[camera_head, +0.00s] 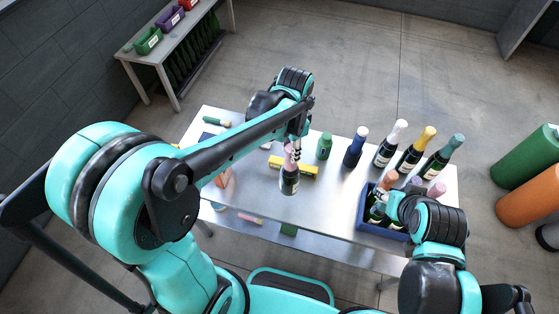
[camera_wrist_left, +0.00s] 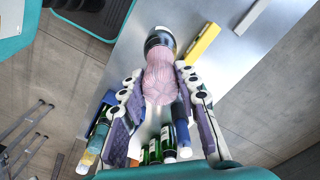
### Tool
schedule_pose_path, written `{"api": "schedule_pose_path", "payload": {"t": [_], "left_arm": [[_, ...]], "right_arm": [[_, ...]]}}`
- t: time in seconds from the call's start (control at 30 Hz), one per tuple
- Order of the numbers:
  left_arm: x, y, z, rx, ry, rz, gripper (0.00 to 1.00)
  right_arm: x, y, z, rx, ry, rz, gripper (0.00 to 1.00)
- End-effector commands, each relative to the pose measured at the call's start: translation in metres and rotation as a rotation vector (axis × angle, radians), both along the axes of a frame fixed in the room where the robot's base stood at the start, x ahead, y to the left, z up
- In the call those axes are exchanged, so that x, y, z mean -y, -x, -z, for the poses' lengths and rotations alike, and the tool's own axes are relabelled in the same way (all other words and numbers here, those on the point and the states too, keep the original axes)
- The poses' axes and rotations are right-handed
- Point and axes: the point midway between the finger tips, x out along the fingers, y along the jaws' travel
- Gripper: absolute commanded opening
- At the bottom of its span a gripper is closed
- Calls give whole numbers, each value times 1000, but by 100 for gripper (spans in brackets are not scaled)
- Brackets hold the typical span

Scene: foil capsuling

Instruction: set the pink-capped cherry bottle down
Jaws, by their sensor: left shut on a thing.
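The pink-capped bottle (camera_head: 289,182) is dark with a pale label and stands roughly upright at the front middle of the table (camera_head: 330,208). My left gripper (camera_head: 296,143) is shut on its pink cap from above. In the left wrist view the pink cap (camera_wrist_left: 160,78) lies between the two fingers of the left gripper (camera_wrist_left: 162,95), with the dark bottle body beyond. I cannot tell whether its base touches the table. My right gripper (camera_head: 396,207) is over the blue crate (camera_head: 378,229) at the right; its fingertips are hidden.
A yellow block (camera_head: 304,168) lies just behind the bottle. The crate holds several bottles. The tabletop between bottle and crate is clear.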

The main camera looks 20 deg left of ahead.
Motion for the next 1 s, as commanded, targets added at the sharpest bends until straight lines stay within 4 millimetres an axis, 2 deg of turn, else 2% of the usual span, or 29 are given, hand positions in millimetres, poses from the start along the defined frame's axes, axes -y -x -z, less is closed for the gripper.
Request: {"api": "schedule_pose_path", "payload": {"t": [0.1,0.27,0.37,0.6,1.0], "left_arm": [[-20,2,12,0,0,-4,0],[-32,3,19,1,1,-1,0],[-33,3,25,0,0,0,0],[-33,3,57,1,1,1,0],[-33,3,62,0,0,0,0]], "right_arm": [[0,0,3,0,0,0,40],[0,0,4,0,0,0,40],[0,0,6,0,0,0,40],[0,0,13,0,0,0,40],[0,0,15,0,0,0,40]]}}
